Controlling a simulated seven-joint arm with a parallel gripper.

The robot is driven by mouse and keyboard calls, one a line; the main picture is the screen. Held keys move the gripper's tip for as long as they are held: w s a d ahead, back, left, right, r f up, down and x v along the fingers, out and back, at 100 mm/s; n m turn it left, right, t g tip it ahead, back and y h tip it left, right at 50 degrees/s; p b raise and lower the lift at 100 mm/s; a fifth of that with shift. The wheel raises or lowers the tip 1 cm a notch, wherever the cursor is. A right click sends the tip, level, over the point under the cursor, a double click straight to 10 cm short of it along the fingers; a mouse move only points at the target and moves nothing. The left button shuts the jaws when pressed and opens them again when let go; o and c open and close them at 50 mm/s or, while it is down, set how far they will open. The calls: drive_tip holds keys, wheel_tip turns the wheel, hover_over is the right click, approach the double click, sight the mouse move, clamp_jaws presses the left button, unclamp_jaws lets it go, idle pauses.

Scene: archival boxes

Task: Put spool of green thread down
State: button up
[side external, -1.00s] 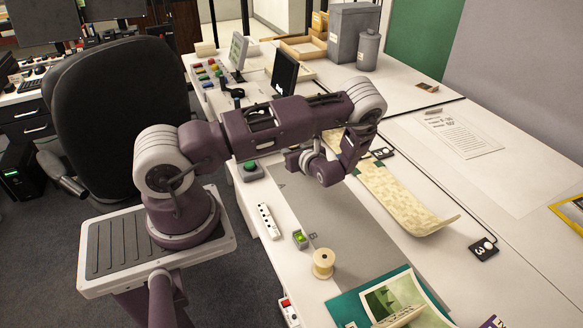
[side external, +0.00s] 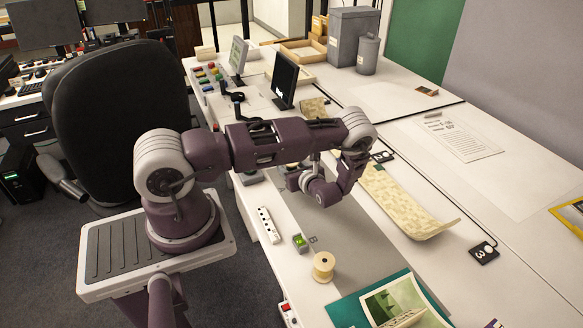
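My gripper (side external: 291,180) is low over the grey strip of the work table, at the end of my bent arm. My own wrist covers much of it, so I cannot see its fingertips clearly or whether it holds anything. A pale cream spool (side external: 323,267) stands upright on the table nearer the camera, apart from my gripper.
A long curved pale board (side external: 405,203) lies right of my arm. A teal folder (side external: 350,310) is at front. The grey strip (side external: 365,235) has free room.

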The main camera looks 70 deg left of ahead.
drive_tip(key=shift+d+r, duration=0.15)
drive_tip(key=shift+r, duration=0.05)
drive_tip(key=v, duration=1.1)
drive_tip(key=s+d+r+n+g+h, duration=0.1)
drive_tip(key=s+d+r+n+h, duration=0.25)
drive_tip(key=r, duration=0.55)
drive_tip(key=d+r+n+g+h, duration=0.1)
drive_tip(key=d+r+n+h, duration=0.1)
drive_tip(key=d+r+n, duration=0.5)
drive_tip(key=s+d+r+n+t+h, duration=0.3)
drive_tip(key=s+d+r, duration=0.3)
drive_tip(key=s+r, duration=0.2)
drive_tip(key=s+d+r+n+t+h, duration=0.4)
drive_tip(key=s+d+r+h, duration=0.1)
drive_tip(key=r, duration=0.5)
drive_tip(key=s+d, duration=0.1)
drive_tip(key=s, duration=0.1)
drive_tip(key=shift+s+d+h, duration=0.2)
drive_tip(key=shift+s+h, duration=0.15)
drive_tip(key=shift+s, duration=0.05)
